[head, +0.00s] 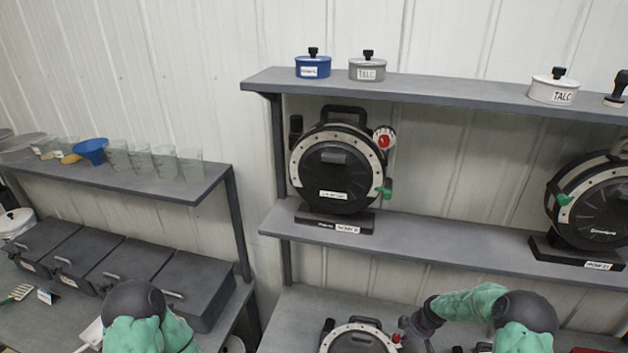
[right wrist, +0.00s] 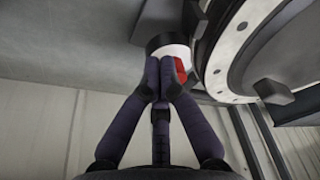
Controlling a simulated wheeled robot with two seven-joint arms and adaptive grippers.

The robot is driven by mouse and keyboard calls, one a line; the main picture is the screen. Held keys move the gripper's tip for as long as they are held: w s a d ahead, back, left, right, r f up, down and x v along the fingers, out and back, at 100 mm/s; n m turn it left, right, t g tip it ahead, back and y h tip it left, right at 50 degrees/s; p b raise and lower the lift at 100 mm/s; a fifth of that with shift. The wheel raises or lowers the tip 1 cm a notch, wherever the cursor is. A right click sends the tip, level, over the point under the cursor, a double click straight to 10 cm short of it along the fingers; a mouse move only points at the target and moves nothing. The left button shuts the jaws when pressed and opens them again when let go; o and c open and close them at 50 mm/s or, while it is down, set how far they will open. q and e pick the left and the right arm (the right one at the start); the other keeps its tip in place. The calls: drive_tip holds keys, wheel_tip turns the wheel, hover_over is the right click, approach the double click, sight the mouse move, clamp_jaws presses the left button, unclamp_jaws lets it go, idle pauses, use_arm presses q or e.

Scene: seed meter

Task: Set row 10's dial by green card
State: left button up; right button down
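A round black seed meter (head: 358,343) with a pale studded ring stands low at the bottom edge of the head view, partly cut off. My right gripper (head: 408,330) is at its upper right, by a small red spot of its dial (head: 396,338). In the right wrist view the white dial (right wrist: 172,45) with a red sector sits beside the meter's ring (right wrist: 222,60). The right fingertips (right wrist: 166,72) are closed together on the dial's front and cover part of it. The meter's row label is not visible, and I cannot make out a green card. My left gripper is out of view.
Another meter (head: 337,170) with a red-and-white dial (head: 384,138) stands on the middle shelf, and one more (head: 592,205) at the right. Lidded tins (head: 367,66) line the top shelf. Dark bins (head: 187,285), clear cups (head: 165,160) and a blue funnel (head: 91,150) are at left.

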drive_tip(key=shift+a+b, duration=0.15)
drive_tip(key=shift+b, duration=0.25)
drive_tip(key=shift+s+d, duration=0.2)
drive_tip(key=shift+d, duration=0.05)
wheel_tip(320, 180, up, 6)
drive_tip(key=p, duration=0.1)
idle(0.5)
drive_tip(key=shift+s+d, duration=0.1)
